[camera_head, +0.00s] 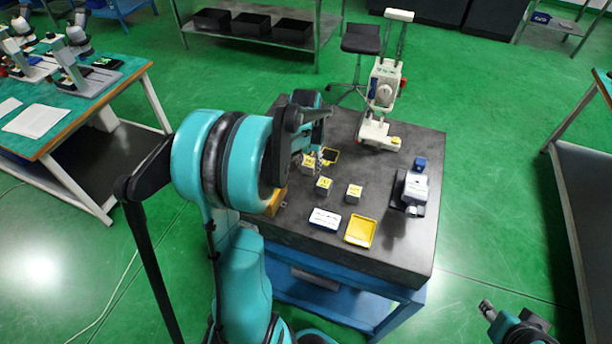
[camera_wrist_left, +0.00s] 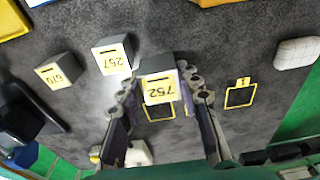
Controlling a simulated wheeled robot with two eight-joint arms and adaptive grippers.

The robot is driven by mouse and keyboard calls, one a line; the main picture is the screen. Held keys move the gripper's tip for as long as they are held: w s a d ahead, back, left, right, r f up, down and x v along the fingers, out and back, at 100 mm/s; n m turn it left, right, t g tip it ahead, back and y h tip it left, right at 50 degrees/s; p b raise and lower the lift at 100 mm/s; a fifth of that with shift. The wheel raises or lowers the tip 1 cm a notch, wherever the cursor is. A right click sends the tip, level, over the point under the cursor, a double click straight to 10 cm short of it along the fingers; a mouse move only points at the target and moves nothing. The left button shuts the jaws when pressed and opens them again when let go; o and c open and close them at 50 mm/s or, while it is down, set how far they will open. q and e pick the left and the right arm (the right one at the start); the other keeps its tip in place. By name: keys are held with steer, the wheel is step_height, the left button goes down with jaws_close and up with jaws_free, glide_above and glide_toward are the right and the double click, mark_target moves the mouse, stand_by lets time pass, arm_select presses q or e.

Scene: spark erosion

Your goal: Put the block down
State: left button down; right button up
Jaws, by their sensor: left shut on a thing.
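My left gripper (camera_head: 318,158) is over the far left part of the dark stone table top (camera_head: 385,232). In the left wrist view, the gripper (camera_wrist_left: 160,95) is shut on a grey block labelled 752 (camera_wrist_left: 159,88). A yellow-outlined square (camera_wrist_left: 158,112) shows partly behind this block; whether the block touches the surface is unclear. A block labelled 257 (camera_wrist_left: 113,58) and another labelled block (camera_wrist_left: 57,73) stand beside it, apart from the fingers. In the head view these two are blocks (camera_head: 324,187) and (camera_head: 354,193). My right gripper (camera_head: 487,309) is at the lower right, away from the table; its opening is unclear.
A second yellow-outlined square (camera_wrist_left: 240,96) lies bare to the right in the wrist view. A yellow tray (camera_head: 360,232) and a white-and-blue item (camera_head: 325,219) lie near the front edge. A white stand (camera_head: 379,130) is at the back and a small device (camera_head: 413,190) at the right.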

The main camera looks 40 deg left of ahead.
mark_target(306, 173)
arm_select(q)
steer(key=shift+s+a+f, duration=0.25)
steer(key=shift+s+f, duration=0.1)
steer(key=shift+s, duration=0.15)
steer(key=shift+f+b, duration=0.65)
steer(key=shift+f, duration=1.3)
steer(key=shift+f, duration=0.2)
steer(key=c, duration=1.3)
jaws_free()
steer(key=shift+c, duration=0.2)
steer(key=shift+r, duration=0.1)
